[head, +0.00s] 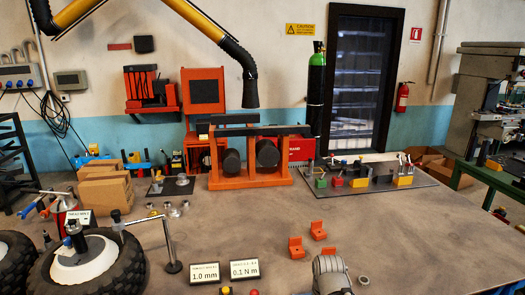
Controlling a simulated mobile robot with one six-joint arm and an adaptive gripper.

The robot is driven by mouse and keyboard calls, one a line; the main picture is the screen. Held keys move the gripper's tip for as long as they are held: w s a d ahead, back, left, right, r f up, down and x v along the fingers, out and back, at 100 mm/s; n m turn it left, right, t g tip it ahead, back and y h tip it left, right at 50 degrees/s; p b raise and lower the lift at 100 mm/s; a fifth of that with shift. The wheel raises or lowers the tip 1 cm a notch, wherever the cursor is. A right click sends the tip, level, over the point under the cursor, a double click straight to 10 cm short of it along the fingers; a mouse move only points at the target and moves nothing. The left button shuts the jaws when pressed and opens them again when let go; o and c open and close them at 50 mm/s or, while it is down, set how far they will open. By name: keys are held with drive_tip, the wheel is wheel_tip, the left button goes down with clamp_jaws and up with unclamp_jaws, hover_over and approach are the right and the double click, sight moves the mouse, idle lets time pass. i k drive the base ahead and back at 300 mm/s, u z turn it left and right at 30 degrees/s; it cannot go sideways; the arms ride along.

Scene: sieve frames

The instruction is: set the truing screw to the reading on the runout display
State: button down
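A small display (205,273) stands at the front of the bench and reads 1.0 mm; its small heading is too fine to read surely. A second display (245,269) beside it reads 0.1 N m. A black-tyred wheel (110,275) with a white hub lies at the lower left. A dark upright part with a knob (75,238) stands on the hub; I cannot tell whether it is the truing screw. A metal post (168,245) with an arm reaches toward the wheel. My gripper's fingers do not show.
A grey rounded part, perhaps of my arm, shows at the bottom centre. Orange blocks (297,247) lie near it. An orange stand (250,180) and a dark tray of parts (365,188) stand behind. Brown boxes (105,190) are at left. The bench's right side (440,240) is clear.

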sight(67, 242)
drive_tip(key=u, duration=1.65)
